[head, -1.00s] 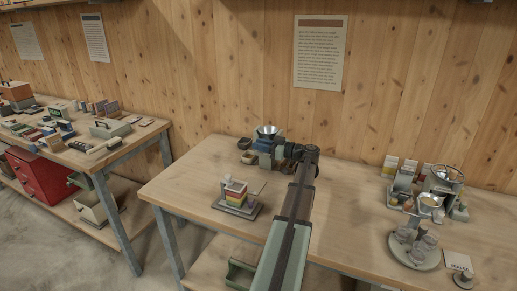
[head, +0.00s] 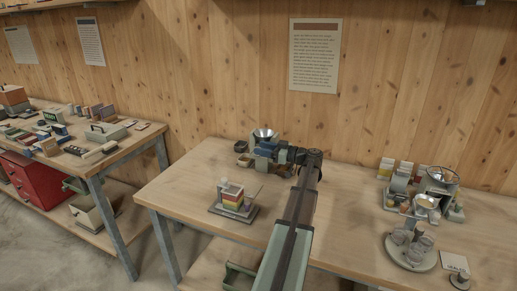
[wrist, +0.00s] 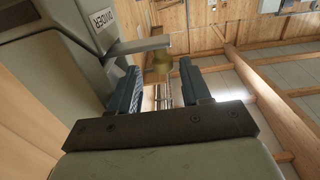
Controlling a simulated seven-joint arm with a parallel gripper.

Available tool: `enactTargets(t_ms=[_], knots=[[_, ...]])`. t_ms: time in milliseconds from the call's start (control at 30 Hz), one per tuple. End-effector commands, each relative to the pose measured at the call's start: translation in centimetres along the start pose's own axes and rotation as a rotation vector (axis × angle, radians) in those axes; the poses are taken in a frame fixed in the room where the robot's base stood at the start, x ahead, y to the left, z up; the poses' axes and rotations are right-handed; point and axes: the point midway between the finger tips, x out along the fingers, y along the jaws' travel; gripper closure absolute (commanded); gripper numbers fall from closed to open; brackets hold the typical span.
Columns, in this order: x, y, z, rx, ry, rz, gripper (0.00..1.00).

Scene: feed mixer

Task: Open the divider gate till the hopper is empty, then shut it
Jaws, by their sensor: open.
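The mixer with its metal hopper (head: 264,134) stands at the back left of the main table in the head view. My gripper (head: 268,151) is at its front right side and hides part of it. In the wrist view, a grey housing (wrist: 60,60) carries a label reading "DIVIDER". The hopper's contents are too small to make out.
A small stand with coloured layers (head: 233,199) is at the table's front left. Another metal-bowled apparatus (head: 425,203) and a round tray of cups (head: 410,255) stand at the right. A cluttered second table stands at the left.

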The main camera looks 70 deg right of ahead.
Motion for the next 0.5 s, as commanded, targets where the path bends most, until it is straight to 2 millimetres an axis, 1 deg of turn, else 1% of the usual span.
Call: enactTargets(t_ms=[33, 200, 400, 500], knots=[[-1.1, 0.0, 0.0, 0.000, 0.000, 0.003, 0.53], [-4.5, 0.1, 0.0, 0.000, 0.000, 0.004, 0.53], [-8.0, 0.1, 0.0, 0.000, 0.000, 0.003, 0.53], [-9.4, 0.1, 0.0, 0.000, 0.000, 0.003, 0.53]])
